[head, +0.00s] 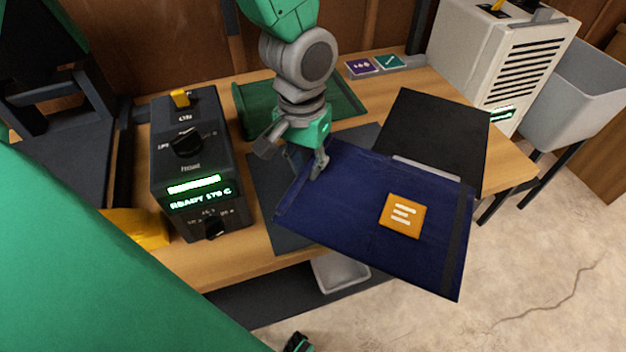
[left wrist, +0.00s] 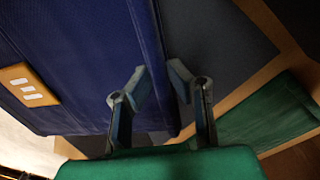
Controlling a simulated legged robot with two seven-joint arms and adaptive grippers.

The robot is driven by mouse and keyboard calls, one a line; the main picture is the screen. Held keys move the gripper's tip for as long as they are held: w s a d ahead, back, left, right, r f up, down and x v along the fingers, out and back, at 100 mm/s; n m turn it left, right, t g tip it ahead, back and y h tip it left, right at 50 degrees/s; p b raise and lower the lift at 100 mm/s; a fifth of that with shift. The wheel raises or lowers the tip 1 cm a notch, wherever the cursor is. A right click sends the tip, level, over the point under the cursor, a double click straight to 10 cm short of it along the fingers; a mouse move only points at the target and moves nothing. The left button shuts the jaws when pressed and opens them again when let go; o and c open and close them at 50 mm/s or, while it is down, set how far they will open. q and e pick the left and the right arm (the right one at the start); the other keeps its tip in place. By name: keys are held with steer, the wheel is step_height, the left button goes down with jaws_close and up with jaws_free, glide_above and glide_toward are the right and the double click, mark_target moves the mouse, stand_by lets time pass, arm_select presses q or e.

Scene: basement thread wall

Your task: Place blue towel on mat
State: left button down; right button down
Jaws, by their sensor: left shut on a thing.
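The blue towel (head: 340,205) is a flat, dark blue sheet with an orange label (head: 403,215) and a dark strip at its right end. My left gripper (head: 297,160) is shut on the towel's back left edge, and the towel spreads tilted from it toward the front right, over the table's front edge. In the left wrist view the towel (left wrist: 85,65) lies at the left, with its edge at the fingers (left wrist: 157,90). A dark grey mat (head: 268,185) lies on the table, partly hidden by the towel and gripper.
A black control box (head: 197,165) with a lit display stands left of the mat. A green tray (head: 345,97) lies behind. A black flat panel (head: 435,135) lies right, partly behind the towel. A pale vented machine (head: 500,60) stands back right; a grey bin (head: 583,90) is beyond.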

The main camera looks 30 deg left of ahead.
arm_select(q)
steer(key=shift+s+f, duration=0.1)
steer(key=shift+f, duration=0.5)
step_height(320, 180, down, 4)
steer(key=shift+a+r+b, duration=0.1)
steer(key=shift+r+b, duration=0.15)
steer(key=shift+b, duration=0.2)
steer(key=shift+r, duration=0.1)
steer(key=c, duration=1.5)
jaws_free()
